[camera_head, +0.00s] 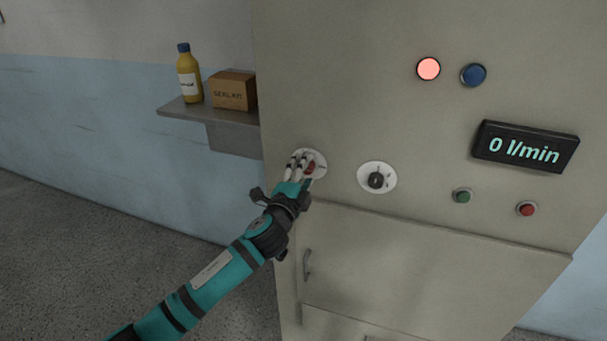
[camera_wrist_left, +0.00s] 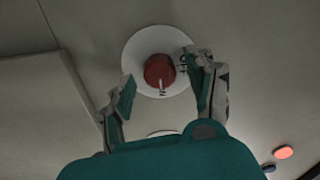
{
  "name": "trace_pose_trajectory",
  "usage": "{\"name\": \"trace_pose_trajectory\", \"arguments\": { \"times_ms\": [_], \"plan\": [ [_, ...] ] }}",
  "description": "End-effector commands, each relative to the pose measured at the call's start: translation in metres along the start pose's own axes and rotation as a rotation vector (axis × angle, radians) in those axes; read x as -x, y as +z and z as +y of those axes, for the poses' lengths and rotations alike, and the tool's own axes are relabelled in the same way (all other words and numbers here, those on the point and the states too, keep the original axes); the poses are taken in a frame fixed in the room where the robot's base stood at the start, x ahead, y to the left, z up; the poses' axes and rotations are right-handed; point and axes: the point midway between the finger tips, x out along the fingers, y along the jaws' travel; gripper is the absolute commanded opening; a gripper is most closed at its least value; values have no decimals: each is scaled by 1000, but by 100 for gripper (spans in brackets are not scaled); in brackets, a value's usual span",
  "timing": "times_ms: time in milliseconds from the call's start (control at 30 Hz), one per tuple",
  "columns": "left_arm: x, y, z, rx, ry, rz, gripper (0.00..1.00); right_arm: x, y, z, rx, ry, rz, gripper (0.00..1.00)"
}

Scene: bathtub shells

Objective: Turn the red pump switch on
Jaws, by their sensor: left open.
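The red pump switch (camera_head: 310,168) is a rotary knob on a round white plate on the cabinet front, partly hidden by my fingers in the head view. In the left wrist view the red knob (camera_wrist_left: 159,71) sits in the middle of its white plate (camera_wrist_left: 135,52), with dark lettering on the plate at the right. My left gripper (camera_head: 301,165) is at the switch, its fingers pointing at the plate. In the wrist view its two fingers (camera_wrist_left: 163,88) are apart, one on each side of the knob. I cannot tell whether they touch it. My right gripper is not in view.
A black knob (camera_head: 376,180) on a white plate is right of the switch. The cabinet (camera_head: 345,80) also bears a lit red lamp (camera_head: 428,69), a blue lamp (camera_head: 473,75), a display reading 0 l/min (camera_head: 525,147) and two small buttons. A shelf (camera_head: 185,109) holds a bottle and box.

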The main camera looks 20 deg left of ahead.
Motion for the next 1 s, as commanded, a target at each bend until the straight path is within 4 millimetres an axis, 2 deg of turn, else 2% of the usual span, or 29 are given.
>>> {"name": "trace_pose_trajectory", "arguments": {
  "times_ms": [167,500,633,800,1000],
  "plan": [
    [12,0,1,0,1,0,57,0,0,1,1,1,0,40],
    [82,0,2,1,3,2,57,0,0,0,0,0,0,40],
    [103,0,1,0,2,0,57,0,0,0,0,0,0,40],
    [118,0,1,0,1,1,57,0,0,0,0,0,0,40],
    [120,0,0,-1,0,0,57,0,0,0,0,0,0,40]
  ]
}}
